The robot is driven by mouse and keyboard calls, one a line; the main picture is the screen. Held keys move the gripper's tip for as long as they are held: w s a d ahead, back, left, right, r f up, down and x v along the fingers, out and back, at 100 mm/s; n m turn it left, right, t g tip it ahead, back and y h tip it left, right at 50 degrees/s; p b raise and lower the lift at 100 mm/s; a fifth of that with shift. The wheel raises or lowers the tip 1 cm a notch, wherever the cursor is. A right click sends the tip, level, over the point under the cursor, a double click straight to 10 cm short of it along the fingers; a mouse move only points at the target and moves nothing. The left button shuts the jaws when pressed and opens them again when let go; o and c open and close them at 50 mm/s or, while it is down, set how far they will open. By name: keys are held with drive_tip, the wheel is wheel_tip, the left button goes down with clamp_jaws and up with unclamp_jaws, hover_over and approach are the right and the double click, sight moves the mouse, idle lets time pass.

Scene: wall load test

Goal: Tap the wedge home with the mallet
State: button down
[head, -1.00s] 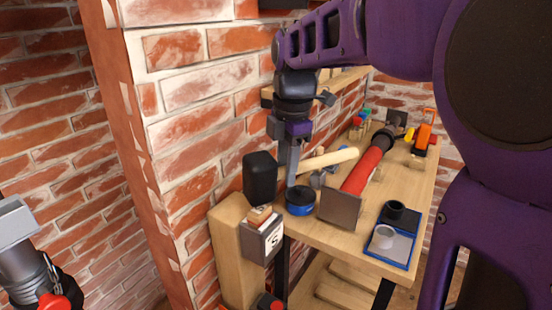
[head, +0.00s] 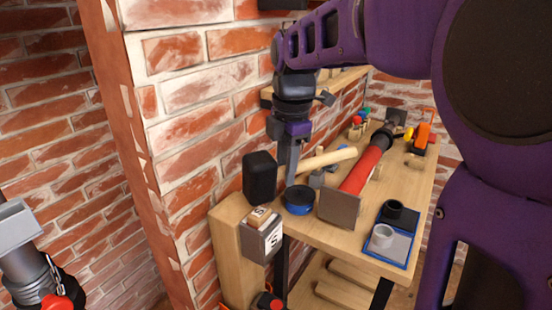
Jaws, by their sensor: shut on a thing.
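The mallet has a black head (head: 260,178) and a pale wooden handle (head: 332,158). My gripper (head: 291,172) is shut on the handle near the head, in front of the brick wall. A small wooden piece (head: 258,217), apparently the wedge, has a marked top and sits at a grey block (head: 262,240) with a white "S" label, at the left end of the bench. The mallet head is just above and behind the wooden piece, with its top now showing. I cannot tell how deep the piece sits.
The wooden bench (head: 345,240) carries a blue round tin (head: 299,200), a grey square plate (head: 339,208) on a red tube (head: 364,168), and a blue tray (head: 408,254) with cylinders. The brick wall (head: 180,130) stands close on the left. A shelf (head: 340,78) is behind my gripper.

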sight(299, 172)
wheel_tip(299, 172, up, 6)
drive_tip(key=p, duration=0.5)
drive_tip(key=shift+r+p, duration=0.1)
drive_tip(key=shift+p, duration=0.25)
drive_tip(key=shift+f, duration=0.2)
drive_tip(key=d+f+m, duration=0.1)
drive_tip(key=f+m, duration=0.1)
drive_tip(key=m, duration=0.1)
drive_tip(key=w+d+f+m, duration=0.1)
drive_tip(key=f+m, duration=0.2)
drive_tip(key=d+f+m+h, duration=0.1)
drive_tip(key=f+m, duration=0.1)
drive_tip(key=m, duration=0.2)
drive_tip(key=shift+w+f, duration=0.25)
drive_tip(key=shift+f, duration=0.15)
drive_tip(key=d+f+m+g+h, duration=0.1)
drive_tip(key=d+f+m, duration=0.3)
drive_tip(key=f+m, duration=0.5)
drive_tip(key=shift+s+f+m, duration=0.15)
drive_tip(key=shift+m, duration=1.55)
drive_tip(key=shift+f, duration=0.1)
